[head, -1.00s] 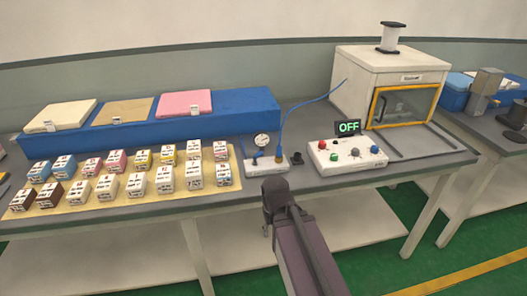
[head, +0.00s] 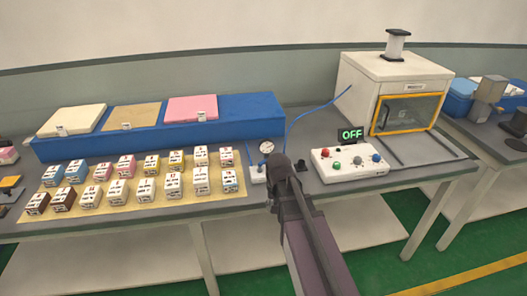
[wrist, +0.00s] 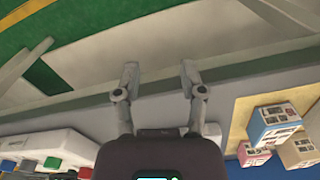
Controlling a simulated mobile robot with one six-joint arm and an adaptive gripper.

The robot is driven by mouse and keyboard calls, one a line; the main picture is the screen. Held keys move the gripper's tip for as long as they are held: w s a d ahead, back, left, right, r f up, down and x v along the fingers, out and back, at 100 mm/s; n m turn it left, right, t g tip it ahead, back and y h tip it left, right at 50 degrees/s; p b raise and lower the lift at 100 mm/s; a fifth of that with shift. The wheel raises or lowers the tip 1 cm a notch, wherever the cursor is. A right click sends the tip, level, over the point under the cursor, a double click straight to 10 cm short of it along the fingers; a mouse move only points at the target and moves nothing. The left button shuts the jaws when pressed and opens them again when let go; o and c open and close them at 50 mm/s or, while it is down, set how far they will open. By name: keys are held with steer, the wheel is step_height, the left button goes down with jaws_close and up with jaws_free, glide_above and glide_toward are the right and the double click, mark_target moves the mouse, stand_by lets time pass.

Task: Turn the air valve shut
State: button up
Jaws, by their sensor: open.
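The air unit (head: 257,172) is a small pale block on the table with a round gauge (head: 266,147) on top, and a blue hose (head: 318,108) runs from it. My gripper stands in front of this unit in the head view and hides much of it, so the valve handle and its position cannot be made out. In the wrist view my gripper (wrist: 160,67) shows two spread, empty fingers over the table's front edge. The unit cannot be made out in the wrist view.
A control box (head: 347,162) with coloured knobs stands right of the unit, under a green OFF sign (head: 351,134). A white machine (head: 388,75) is behind. Several small boxes (head: 145,188) stand on a tan mat to the left, before a long blue block (head: 240,127).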

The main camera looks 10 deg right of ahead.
mark_target(264, 160)
steer(key=w+r+m+p, duration=0.8)
steer(key=w+r+p, duration=0.8)
steer(key=w, duration=0.6)
steer(key=shift+d+r, duration=0.15)
steer(key=shift+r, duration=0.75)
steer(key=shift+f, duration=0.15)
step_height(264, 160, down, 14)
steer(key=b, duration=1.3)
steer(key=shift+r+b, duration=0.25)
steer(key=shift+b, duration=0.05)
jaws_close()
